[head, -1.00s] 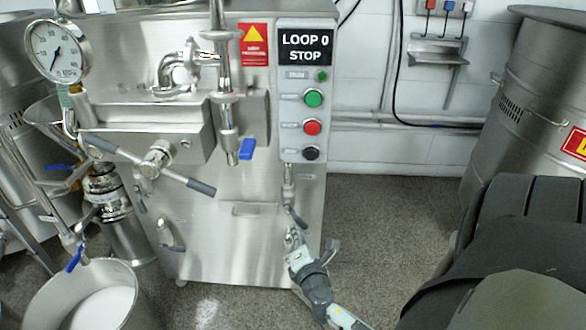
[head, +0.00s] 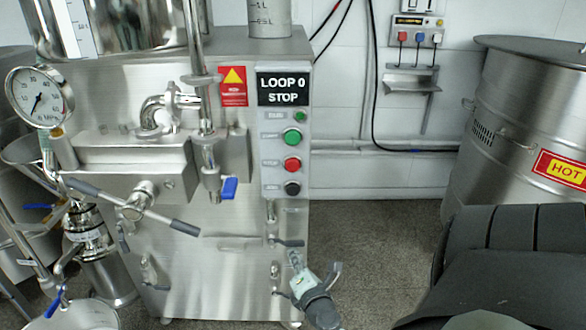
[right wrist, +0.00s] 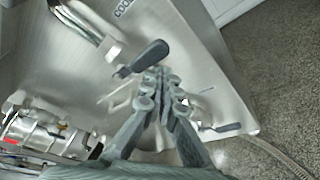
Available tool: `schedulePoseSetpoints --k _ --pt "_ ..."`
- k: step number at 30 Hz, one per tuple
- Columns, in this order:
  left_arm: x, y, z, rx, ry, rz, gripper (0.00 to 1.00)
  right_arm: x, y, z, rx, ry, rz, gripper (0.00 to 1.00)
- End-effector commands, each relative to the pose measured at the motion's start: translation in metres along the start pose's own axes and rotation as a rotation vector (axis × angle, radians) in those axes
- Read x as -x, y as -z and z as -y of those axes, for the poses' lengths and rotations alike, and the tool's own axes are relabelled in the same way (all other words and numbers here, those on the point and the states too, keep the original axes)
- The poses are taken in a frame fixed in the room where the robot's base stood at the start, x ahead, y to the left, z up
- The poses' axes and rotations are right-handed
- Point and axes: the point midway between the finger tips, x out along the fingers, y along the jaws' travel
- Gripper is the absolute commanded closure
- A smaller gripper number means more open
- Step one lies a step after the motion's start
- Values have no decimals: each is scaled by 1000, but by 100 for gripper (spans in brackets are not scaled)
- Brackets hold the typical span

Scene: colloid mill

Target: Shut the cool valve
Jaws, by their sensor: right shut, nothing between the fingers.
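The cool valve's dark grey lever (head: 289,243) is on the machine's front, below the button panel, and lies about level, across its upright pipe. In the right wrist view the lever (right wrist: 145,58) is close by, beneath part of a "COOL" label (right wrist: 122,8). My right gripper (head: 294,258) is shut and empty just below the lever. In the right wrist view its fingertips (right wrist: 160,74) are together beside the lever's free end; I cannot tell whether they touch it. My left gripper is not in view.
A second lever valve (head: 281,293) sits lower on the machine front, also in the right wrist view (right wrist: 221,128). The button panel (head: 285,130) is above. A long two-ended handle (head: 136,207) sticks out at left. A drum marked HOT (head: 510,125) stands right; floor between is clear.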

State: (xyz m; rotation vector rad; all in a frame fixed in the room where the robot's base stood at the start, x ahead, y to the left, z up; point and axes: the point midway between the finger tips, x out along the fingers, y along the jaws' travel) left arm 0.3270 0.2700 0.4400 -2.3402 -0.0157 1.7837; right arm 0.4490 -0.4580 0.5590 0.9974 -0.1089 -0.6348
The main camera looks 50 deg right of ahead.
Motion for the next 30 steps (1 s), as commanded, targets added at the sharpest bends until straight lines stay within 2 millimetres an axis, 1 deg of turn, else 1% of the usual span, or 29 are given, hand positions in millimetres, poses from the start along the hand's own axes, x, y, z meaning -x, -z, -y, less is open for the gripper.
schedulePoseSetpoints --k 1,7,17,24,28,29,30 --pt "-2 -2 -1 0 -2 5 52 0 -4 -3 0 -2 5 100" --pt "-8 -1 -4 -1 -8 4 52 1 -7 -6 1 -4 6 100" --pt "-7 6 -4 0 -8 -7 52 0 -10 -8 1 -7 11 100" --pt "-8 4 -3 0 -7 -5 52 0 -11 -9 2 -9 14 100" --pt "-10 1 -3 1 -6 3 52 -3 -9 -7 3 -9 14 100" --pt "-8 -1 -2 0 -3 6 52 -4 -8 -5 3 -9 14 100" --pt "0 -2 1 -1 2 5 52 -6 -7 -2 3 -9 13 100"
